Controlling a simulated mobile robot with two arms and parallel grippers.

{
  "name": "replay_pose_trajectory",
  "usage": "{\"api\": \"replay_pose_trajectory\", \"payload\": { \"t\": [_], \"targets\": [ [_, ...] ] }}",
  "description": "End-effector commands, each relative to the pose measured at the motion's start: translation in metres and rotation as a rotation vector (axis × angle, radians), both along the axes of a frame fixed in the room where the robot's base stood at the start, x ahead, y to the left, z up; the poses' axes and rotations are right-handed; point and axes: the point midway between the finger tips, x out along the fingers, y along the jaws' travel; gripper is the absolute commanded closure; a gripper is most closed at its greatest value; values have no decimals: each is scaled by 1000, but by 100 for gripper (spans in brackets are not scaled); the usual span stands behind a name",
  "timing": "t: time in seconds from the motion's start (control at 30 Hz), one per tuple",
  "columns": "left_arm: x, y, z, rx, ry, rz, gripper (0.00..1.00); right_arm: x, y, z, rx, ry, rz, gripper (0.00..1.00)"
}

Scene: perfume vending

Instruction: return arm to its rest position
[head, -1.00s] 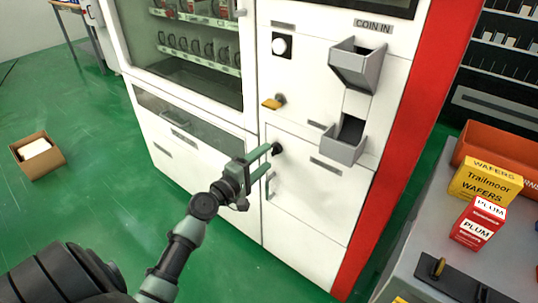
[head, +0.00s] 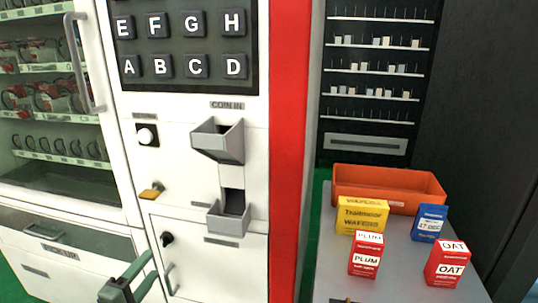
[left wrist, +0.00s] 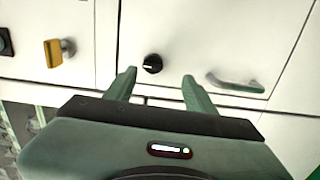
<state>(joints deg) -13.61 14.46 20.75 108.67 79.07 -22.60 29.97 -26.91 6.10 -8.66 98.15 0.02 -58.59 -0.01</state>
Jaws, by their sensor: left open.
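My left gripper (head: 151,266) shows at the bottom of the head view, in front of the white vending machine (head: 185,105). Its two green fingers are apart with nothing between them. In the left wrist view the open left gripper (left wrist: 158,77) faces the machine's lower door, and a black round knob (left wrist: 152,63) appears beyond the fingertips. The same black knob (head: 167,239) is just above and right of the fingers in the head view. The fingers look clear of it. A door handle (left wrist: 235,83) is right of the knob. My right gripper is out of view.
A yellow knob (head: 152,191) and a grey coin chute (head: 218,142) stick out from the machine front. To the right, a grey table (head: 325,262) holds an orange bin (head: 390,203) and several small boxes, including a red plum box (head: 366,262). Dark shelves stand behind.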

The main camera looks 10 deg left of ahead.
Motion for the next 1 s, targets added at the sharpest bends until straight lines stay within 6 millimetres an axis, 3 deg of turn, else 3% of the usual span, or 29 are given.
{"api": "replay_pose_trajectory", "payload": {
  "t": [0.17, 0.27, 0.4, 0.5, 0.6, 0.8, 0.9, 1.0],
  "targets": [
    [-15, -49, -76, 224, 175, -124, 45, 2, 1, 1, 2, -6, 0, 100],
    [-39, -86, -139, 422, 316, -251, 45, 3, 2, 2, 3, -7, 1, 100],
    [-89, -129, -222, 708, 501, -461, 45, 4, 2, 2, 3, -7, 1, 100],
    [-130, -149, -268, 889, 608, -612, 45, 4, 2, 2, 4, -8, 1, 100],
    [-168, -163, -303, 1045, 693, -750, 45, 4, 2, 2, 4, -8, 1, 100],
    [-242, -175, -350, 1328, 827, -1016, 45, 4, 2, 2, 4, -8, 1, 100],
    [-273, -176, -362, 1454, 878, -1136, 45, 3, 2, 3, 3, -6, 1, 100],
    [-282, -172, -367, 1439, 887, -1137, 45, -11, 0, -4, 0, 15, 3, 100]
  ]
}}
